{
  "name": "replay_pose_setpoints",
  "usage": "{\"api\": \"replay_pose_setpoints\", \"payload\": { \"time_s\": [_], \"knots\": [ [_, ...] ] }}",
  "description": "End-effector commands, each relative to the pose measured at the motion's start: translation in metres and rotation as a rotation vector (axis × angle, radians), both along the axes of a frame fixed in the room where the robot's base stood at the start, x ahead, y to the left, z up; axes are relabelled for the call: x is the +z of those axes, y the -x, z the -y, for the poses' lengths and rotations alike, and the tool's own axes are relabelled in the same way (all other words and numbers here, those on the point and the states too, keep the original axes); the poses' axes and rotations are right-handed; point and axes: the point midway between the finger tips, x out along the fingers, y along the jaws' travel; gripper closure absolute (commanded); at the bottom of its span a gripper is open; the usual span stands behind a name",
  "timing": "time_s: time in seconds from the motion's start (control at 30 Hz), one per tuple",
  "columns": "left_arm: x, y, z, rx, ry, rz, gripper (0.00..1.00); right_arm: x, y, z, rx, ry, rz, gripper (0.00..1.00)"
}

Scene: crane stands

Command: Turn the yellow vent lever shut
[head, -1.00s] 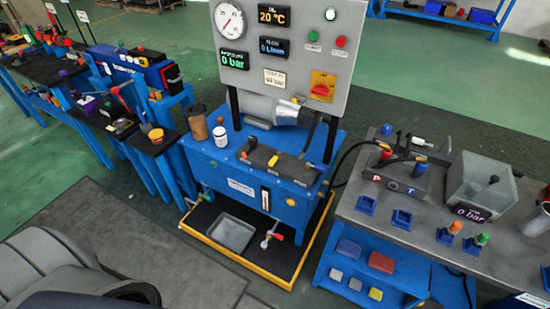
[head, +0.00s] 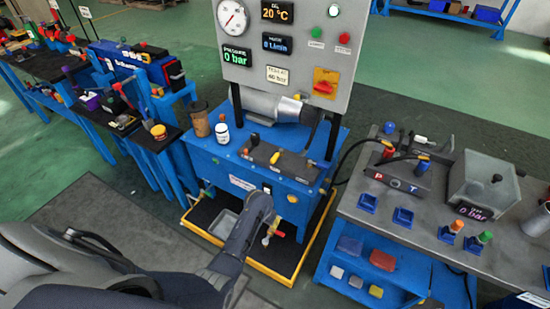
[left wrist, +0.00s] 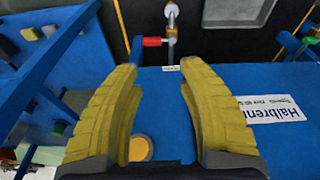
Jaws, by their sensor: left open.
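My left gripper (head: 264,200) is in front of the tank's lower front, below the block. In the left wrist view its yellow fingers (left wrist: 157,72) are apart, with nothing between them. Its fingers are mostly hidden in the head view. My right gripper is not in view.
A red-handled valve (left wrist: 152,41) sits low on the tank front, beyond the fingers. A yellow-edged drip tray (head: 262,268) lies below. A cup (head: 200,122) and a white jar (head: 222,133) stand on the tank top. A grey bench (head: 350,205) is at right.

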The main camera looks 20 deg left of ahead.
Motion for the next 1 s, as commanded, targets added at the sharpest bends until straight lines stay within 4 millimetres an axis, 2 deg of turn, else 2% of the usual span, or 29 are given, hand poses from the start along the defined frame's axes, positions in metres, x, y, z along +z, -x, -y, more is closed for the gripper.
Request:
{"api": "replay_pose_setpoints", "payload": {
  "time_s": [0.03,0.1,0.2,0.3,0.4,0.5,0.6,0.73,0.87,1.0],
  "knots": [
    [0.037,-0.030,-0.002,0.003,0.010,0.025,0.60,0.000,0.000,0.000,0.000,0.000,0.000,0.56],
    [0.085,-0.059,-0.007,0.004,0.022,0.042,0.60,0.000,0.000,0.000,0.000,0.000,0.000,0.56],
    [0.154,-0.092,-0.015,-0.002,0.032,0.070,0.60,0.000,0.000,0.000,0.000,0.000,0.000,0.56],
    [0.217,-0.114,-0.025,-0.012,0.034,0.096,0.60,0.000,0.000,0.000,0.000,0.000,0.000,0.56],
    [0.269,-0.126,-0.035,-0.023,0.030,0.122,0.60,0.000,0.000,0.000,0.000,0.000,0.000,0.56],
    [0.309,-0.132,-0.044,-0.033,0.020,0.141,0.60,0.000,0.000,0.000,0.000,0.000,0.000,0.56],
    [0.337,-0.134,-0.050,-0.041,0.011,0.155,0.60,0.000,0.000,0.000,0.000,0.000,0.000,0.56],
    [0.355,-0.134,-0.056,-0.045,0.003,0.164,0.60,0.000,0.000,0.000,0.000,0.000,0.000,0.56],
    [0.355,-0.136,-0.057,-0.048,0.000,0.164,0.60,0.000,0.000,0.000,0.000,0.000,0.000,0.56],
    [0.340,-0.141,-0.058,-0.048,-0.003,0.160,0.60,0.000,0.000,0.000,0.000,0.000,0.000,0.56]
  ]
}}
